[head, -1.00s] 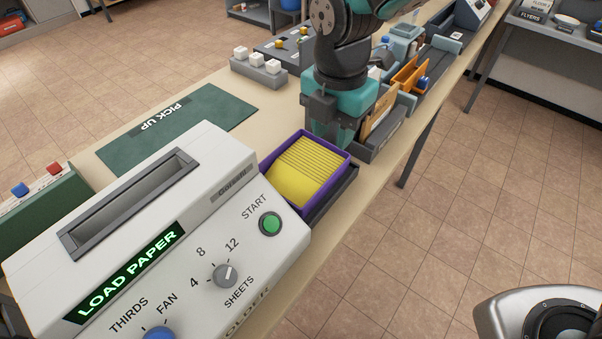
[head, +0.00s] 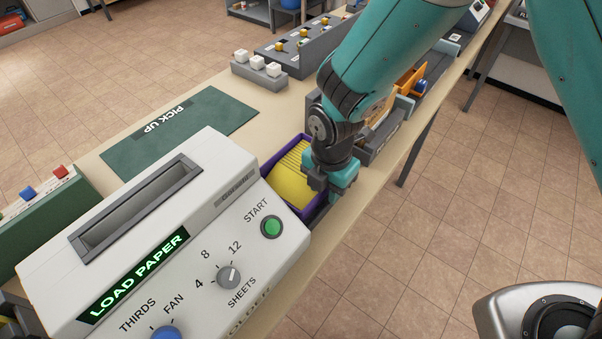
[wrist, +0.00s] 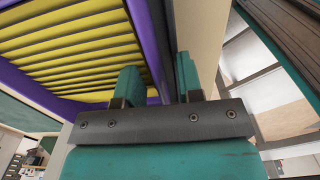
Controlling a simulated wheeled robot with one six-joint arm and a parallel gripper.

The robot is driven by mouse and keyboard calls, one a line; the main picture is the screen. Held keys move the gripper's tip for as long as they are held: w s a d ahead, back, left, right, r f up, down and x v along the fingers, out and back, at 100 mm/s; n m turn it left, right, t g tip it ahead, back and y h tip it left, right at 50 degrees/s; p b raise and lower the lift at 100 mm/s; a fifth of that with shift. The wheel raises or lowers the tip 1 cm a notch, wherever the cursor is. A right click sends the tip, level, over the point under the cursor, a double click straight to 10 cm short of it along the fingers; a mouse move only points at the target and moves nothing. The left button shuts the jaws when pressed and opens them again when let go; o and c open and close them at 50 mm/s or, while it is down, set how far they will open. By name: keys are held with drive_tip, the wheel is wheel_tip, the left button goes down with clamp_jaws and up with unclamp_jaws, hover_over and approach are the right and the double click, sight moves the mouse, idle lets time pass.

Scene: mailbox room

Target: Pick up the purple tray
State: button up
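The purple tray (head: 281,151) sits on the counter at the right end of the white folding machine and holds a stack of yellow sheets (head: 289,181). My gripper (head: 330,196) is low at the tray's right side, and my arm hides part of the tray. In the wrist view, the gripper (wrist: 160,82) is open, with its two fingers apart. The tray's purple wall (wrist: 150,45) runs between them, the left finger on the yellow-sheet side and the right finger outside. I cannot tell whether either finger touches the wall.
The white folding machine (head: 165,235) with a "LOAD PAPER" display stands close to the tray. A green "PICK UP" mat (head: 180,130) lies clear on the counter behind. Grey racks and a switch block (head: 259,70) stand farther along. The counter's front edge is close by the tray.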

clamp_jaws()
drive_tip(key=shift+r, duration=0.15)
